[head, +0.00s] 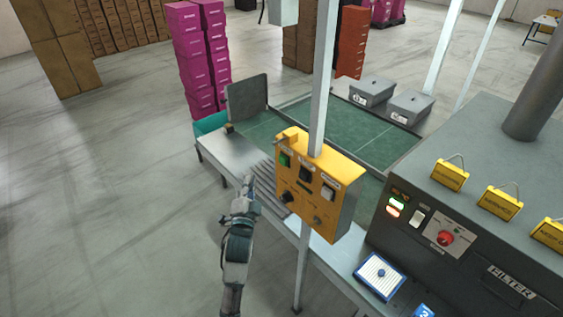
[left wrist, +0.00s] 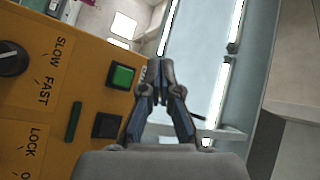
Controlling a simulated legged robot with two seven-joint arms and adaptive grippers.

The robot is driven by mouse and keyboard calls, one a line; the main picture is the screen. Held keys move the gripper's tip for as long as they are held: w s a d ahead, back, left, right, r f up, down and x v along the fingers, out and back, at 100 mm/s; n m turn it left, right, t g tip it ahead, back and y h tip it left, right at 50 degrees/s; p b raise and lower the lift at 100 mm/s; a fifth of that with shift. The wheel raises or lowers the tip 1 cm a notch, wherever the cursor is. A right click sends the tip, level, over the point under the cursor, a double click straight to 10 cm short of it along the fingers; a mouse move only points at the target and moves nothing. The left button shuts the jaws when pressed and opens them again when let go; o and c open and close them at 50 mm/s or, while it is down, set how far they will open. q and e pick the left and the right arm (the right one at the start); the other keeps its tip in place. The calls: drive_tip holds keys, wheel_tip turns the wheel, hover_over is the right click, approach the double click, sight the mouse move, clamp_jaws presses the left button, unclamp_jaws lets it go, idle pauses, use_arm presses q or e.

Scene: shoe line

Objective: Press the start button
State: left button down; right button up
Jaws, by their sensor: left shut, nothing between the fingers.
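A yellow control box (head: 318,185) hangs on a white post in the middle of the head view. A green square button (head: 285,159) sits at its upper left; its label is too small to read. In the left wrist view the green button (left wrist: 122,76) stands in a black frame on the yellow panel (left wrist: 75,85). My left gripper (head: 247,182) is shut and empty, left of the box and apart from it. In the left wrist view its fingertips (left wrist: 154,68) appear just right of the green button; their depth gap is unclear. My right gripper is out of view.
The panel also carries a black square button (left wrist: 107,125) and a dark knob (left wrist: 12,58). The white post (head: 325,80) rises above the box. A grey machine (head: 470,180) with a red button (head: 446,238) stands right. The floor at left is open.

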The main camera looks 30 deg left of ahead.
sight(283, 160)
use_arm(q)
drive_tip(key=w+d+b, duration=0.2)
drive_tip(key=w+d, duration=0.1)
drive_tip(key=w, duration=0.5)
drive_tip(key=shift+d+b, duration=0.25)
drive_tip(key=shift+b, duration=0.15)
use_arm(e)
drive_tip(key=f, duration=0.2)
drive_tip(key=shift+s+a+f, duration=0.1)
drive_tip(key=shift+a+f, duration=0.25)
use_arm(q)
drive_tip(key=shift+w+d, duration=0.1)
drive_tip(key=shift+d, duration=0.05)
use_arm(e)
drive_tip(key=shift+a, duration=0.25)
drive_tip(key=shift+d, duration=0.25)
use_arm(q)
drive_tip(key=shift+w, duration=0.1)
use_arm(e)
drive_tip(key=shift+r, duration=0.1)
use_arm(q)
drive_tip(key=shift+w+d, duration=0.15)
drive_tip(key=shift+w, duration=0.1)
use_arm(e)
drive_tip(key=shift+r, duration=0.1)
use_arm(q)
drive_tip(key=shift+w, duration=0.1)
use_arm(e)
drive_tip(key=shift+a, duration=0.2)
